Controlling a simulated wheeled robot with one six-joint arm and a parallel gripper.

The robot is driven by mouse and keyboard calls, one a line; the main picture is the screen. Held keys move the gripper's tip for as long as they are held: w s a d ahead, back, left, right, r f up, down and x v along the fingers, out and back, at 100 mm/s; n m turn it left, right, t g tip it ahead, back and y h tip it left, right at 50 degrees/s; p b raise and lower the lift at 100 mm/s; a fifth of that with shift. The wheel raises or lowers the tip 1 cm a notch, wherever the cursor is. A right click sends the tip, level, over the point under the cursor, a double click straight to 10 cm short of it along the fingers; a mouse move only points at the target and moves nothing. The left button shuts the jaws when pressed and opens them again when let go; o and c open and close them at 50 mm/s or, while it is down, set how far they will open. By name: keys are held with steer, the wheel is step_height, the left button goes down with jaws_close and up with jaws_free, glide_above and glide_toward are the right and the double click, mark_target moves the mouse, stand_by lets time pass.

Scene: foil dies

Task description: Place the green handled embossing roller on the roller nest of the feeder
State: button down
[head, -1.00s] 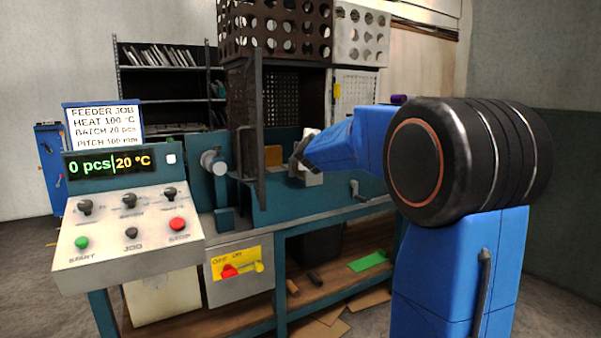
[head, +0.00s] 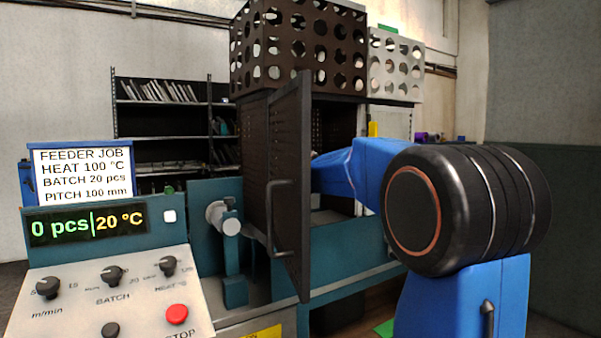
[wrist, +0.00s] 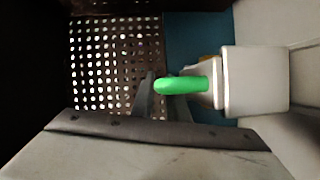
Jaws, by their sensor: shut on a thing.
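The embossing roller shows in the wrist view as a bright green handle (wrist: 182,85) joined to a pale block-like body (wrist: 255,80) on the right. My gripper (wrist: 160,92) is shut on the handle, with its dark fingers beside it. I cannot make out the roller nest.
A dark perforated door (head: 290,185) with a handle stands open in front of the feeder's enclosure, close to my forearm. A perforated dark guard (head: 300,45) sits above. A job sign (head: 83,172) stands at left, with a shelf rack (head: 160,120) behind.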

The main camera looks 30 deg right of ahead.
steer(key=shift+w+r, duration=0.1)
steer(key=shift+w, duration=0.25)
steer(key=shift+f, duration=3.85)
steer(key=c, duration=1.6)
jaws_free()
steer(key=shift+c, duration=0.2)
steer(key=shift+f, duration=0.25)
steer(key=v, duration=1.7)
steer(key=shift+s+r, duration=0.2)
steer(key=shift+r, duration=0.05)
